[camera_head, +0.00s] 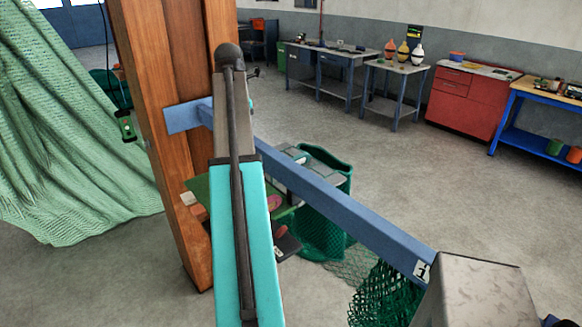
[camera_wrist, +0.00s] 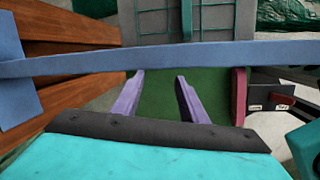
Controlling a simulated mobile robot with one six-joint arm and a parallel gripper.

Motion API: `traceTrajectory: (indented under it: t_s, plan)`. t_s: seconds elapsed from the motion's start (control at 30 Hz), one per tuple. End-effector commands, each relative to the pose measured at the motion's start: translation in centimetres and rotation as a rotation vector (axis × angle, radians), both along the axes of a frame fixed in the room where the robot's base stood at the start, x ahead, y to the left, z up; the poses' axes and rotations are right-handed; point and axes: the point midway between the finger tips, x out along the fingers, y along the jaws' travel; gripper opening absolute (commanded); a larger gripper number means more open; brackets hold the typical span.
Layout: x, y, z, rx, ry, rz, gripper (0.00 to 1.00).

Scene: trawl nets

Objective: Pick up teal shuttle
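I cannot pick out a teal shuttle with certainty in either view. The broad teal shape low in the wrist view and the teal length in the head view are parts of my own arm. My gripper (camera_wrist: 160,76) shows two purple fingers, spread apart with nothing between them. They are over a green board (camera_wrist: 160,108), near a blue bar. In the head view the green board (camera_head: 200,187) is partly hidden behind my arm, with small reddish items by it. My gripper's fingers cannot be made out there.
A blue bar (camera_head: 340,205) runs from a wooden post (camera_head: 165,120) and crosses the wrist view (camera_wrist: 200,54). Dark green netting (camera_head: 385,295) hangs below it. A pale green net (camera_head: 70,130) drapes at left. Benches and a red cabinet (camera_head: 468,97) stand behind open floor.

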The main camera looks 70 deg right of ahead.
Motion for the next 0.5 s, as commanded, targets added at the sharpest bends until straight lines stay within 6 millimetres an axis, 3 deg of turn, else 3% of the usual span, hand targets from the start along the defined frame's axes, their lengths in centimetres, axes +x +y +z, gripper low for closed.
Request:
traceTrajectory:
  t_s: [0.03,0.3,0.5]
  plan:
    - [-1.6,-1.3,1.0,-0.013,0.018,0.018,0.39]
    - [-7.1,-5.1,1.3,-0.031,0.162,0.162,0.39]
    - [-8.8,-6.1,1.3,-0.028,0.216,0.214,0.39]
